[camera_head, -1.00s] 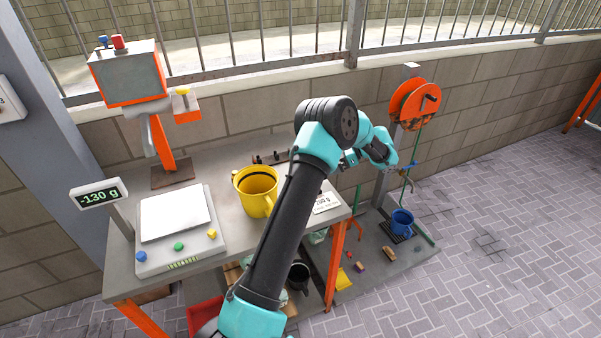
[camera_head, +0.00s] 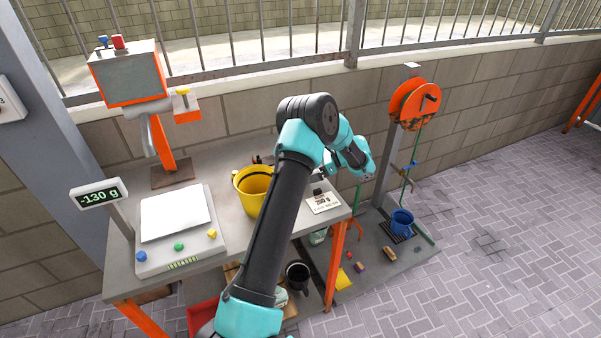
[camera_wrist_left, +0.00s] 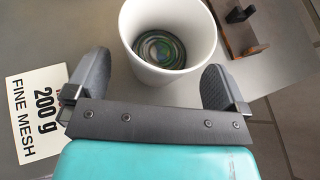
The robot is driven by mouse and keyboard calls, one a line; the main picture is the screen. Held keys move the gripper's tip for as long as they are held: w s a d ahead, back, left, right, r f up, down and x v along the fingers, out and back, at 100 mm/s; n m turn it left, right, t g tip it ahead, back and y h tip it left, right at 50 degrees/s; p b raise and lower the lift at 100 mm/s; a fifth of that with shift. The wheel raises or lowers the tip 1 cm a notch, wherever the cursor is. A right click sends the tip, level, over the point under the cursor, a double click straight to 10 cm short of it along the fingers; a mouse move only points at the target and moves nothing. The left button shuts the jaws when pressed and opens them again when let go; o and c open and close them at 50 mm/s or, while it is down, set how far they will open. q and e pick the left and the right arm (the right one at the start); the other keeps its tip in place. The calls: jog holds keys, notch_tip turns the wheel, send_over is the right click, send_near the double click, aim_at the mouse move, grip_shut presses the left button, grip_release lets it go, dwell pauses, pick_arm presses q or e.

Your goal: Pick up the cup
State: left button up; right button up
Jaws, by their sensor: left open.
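A white cup (camera_wrist_left: 168,40) with multicoloured bits at its bottom stands upright on the grey bench in the left wrist view. My left gripper (camera_wrist_left: 157,64) is open, with one dark finger on each side of the cup's near part. I cannot tell whether either finger touches it. In the head view my left arm reaches over the bench, and its wrist is bent down at the bench's right end. The cup is hidden behind my arm there, and the fingertips are not clear. My right gripper is not in view.
A "200 g fine mesh" card (camera_wrist_left: 34,112) lies left of the cup. A brown stand with dark blocks (camera_wrist_left: 235,35) is at its upper right. A yellow bucket (camera_head: 250,196) and a scale reading -130 g (camera_head: 180,250) are on the bench. A blue mug (camera_head: 402,222) stands below the reel.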

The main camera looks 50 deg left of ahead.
pick_arm(q)
jog(key=shift+x, duration=1.1)
jog(key=c, duration=1)
